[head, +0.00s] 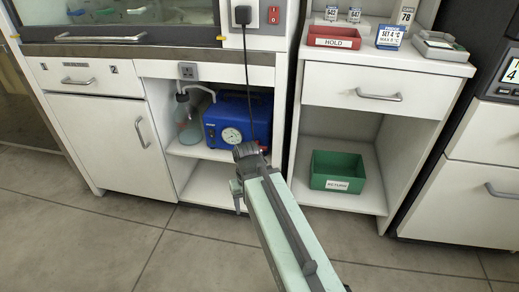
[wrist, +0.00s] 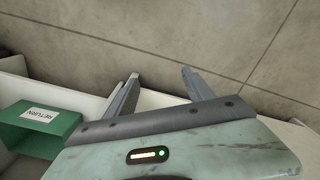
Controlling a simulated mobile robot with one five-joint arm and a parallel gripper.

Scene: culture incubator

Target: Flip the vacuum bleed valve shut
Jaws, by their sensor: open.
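The blue vacuum pump (head: 258,112) with a round white gauge (head: 231,136) stands on the shelf of the open cabinet bay. A small red part (head: 263,149) shows beside my arm at the pump's lower right; I cannot tell whether it is the bleed valve. My arm partly covers that area, and no valve lever can be made out clearly. My gripper (head: 238,196) is in front of the bay, below the pump, apart from it. In the wrist view my gripper (wrist: 162,88) has its two fingers spread, with nothing between them but floor behind.
A glass flask (head: 188,128) with tubing stands left of the pump. A black cord (head: 247,75) hangs down in front of the bay. A green RETURN bin (head: 337,171) sits on the right cabinet's lower shelf. The floor (head: 190,250) in front is clear.

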